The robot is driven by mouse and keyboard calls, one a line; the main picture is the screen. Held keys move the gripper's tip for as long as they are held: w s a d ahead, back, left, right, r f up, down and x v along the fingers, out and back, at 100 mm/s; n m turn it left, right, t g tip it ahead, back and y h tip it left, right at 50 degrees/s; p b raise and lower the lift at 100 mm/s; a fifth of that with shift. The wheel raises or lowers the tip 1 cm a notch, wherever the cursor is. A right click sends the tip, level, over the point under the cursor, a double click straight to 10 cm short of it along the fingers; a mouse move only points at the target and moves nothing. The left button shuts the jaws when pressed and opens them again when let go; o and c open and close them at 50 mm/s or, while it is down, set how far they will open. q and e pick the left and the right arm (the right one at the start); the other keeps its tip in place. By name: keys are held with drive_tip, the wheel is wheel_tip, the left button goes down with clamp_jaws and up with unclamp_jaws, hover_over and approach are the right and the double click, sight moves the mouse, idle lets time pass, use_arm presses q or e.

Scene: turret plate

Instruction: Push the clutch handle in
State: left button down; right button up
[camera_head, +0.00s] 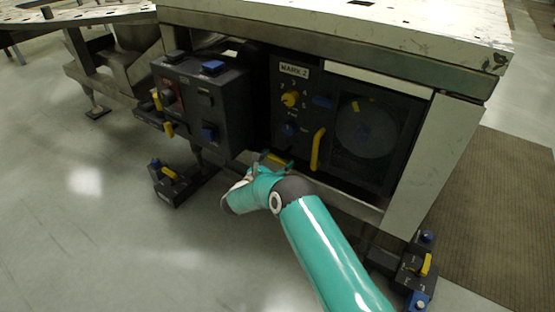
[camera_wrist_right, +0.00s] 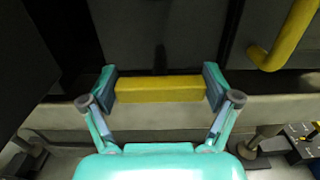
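A short yellow bar handle (camera_wrist_right: 160,89) lies level between the two fingers of my right gripper (camera_wrist_right: 160,83) in the right wrist view. The fingers are spread wide, one at each end of the bar; I cannot tell whether they touch it. In the head view the yellow bar (camera_head: 276,158) shows low on the black panel, partly hidden by my right gripper (camera_head: 264,168). I cannot read a label that marks it as the clutch handle. My left gripper is not in view.
The MARK 2 panel (camera_head: 294,69) carries a yellow knob (camera_head: 290,99), a blue knob (camera_head: 289,130) and an upright yellow handle (camera_head: 318,149). A black control box (camera_head: 229,110) stands out to the left. A pedal box (camera_head: 172,183) stands at lower left. Open floor (camera_head: 90,240) lies in front.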

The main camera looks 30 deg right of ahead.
sight(279, 157)
drive_tip(key=c, duration=1)
drive_tip(key=shift+o, duration=0.2)
drive_tip(key=b+x, duration=0.2)
drive_tip(key=x, duration=0.1)
drive_tip(key=shift+w+d+f+b, duration=0.15)
drive_tip(key=shift+d+f+b, duration=0.05)
drive_tip(key=shift+b, duration=0.2)
drive_tip(key=shift+w+d+r, duration=0.1)
drive_tip(key=shift+d+r, duration=0.05)
drive_tip(key=shift+r, duration=0.1)
drive_tip(key=o, duration=1.4)
drive_tip(key=shift+d, duration=0.1)
drive_tip(key=shift+o, duration=0.2)
drive_tip(key=v, duration=1.2)
drive_tip(key=shift+f, duration=0.1)
